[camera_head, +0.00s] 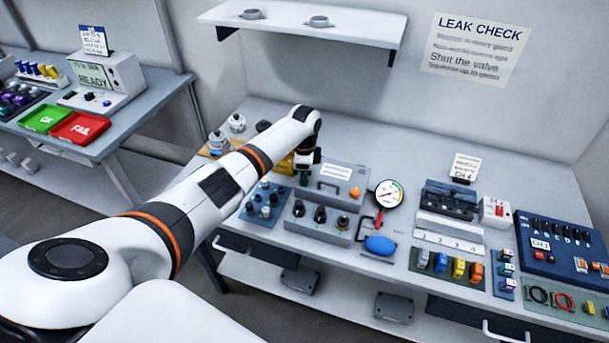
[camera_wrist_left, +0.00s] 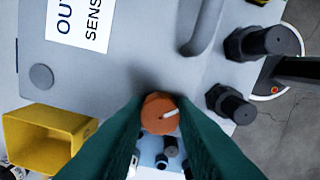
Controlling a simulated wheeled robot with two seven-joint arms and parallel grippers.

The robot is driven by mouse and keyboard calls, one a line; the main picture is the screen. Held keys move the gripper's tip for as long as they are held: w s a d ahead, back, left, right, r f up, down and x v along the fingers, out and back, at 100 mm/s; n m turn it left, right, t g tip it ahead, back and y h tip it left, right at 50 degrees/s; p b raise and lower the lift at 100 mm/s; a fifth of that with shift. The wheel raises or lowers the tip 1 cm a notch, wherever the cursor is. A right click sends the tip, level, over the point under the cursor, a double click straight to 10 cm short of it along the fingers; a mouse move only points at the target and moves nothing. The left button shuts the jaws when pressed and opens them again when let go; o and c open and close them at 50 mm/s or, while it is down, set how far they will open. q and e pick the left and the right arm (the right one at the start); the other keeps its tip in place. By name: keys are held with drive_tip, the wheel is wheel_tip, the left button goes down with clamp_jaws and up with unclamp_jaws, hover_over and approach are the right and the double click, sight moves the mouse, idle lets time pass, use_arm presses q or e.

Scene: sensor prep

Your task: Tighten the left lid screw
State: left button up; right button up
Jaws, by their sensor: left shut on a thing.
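A grey box lid (camera_head: 343,176) with a white label and a handle sits on the bench in the head view. The lid (camera_wrist_left: 110,85) fills much of the left wrist view. My left gripper (camera_head: 304,164) points down at the lid's left end. In the left wrist view its dark green fingers are shut on an orange screw (camera_wrist_left: 159,113) with a white mark, at the lid's edge. The fingers hide the screw's sides, and the arm hides it in the head view. Another orange screw (camera_head: 355,192) shows at the lid's right end. My right gripper is out of view.
Black fittings (camera_wrist_left: 230,103) stand along the box front. A yellow bin (camera_wrist_left: 48,136) is beside the lid. A round gauge (camera_head: 389,194) and a blue bulb (camera_head: 380,245) are to the right. A shelf (camera_head: 300,22) hangs above the bench.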

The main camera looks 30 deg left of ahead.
use_arm(q)
drive_tip(key=m, duration=0.4)
drive_tip(key=shift+b, duration=0.3)
drive_tip(key=shift+m+b, duration=0.3)
drive_tip(key=shift+m, duration=1.6)
drive_tip(key=shift+r, duration=0.1)
drive_tip(key=o, duration=1)
wheel_tip(320, 180, up, 12)
drive_tip(key=b, duration=0.2)
drive_tip(key=shift+b, duration=0.3)
drive_tip(key=shift+s, duration=0.1)
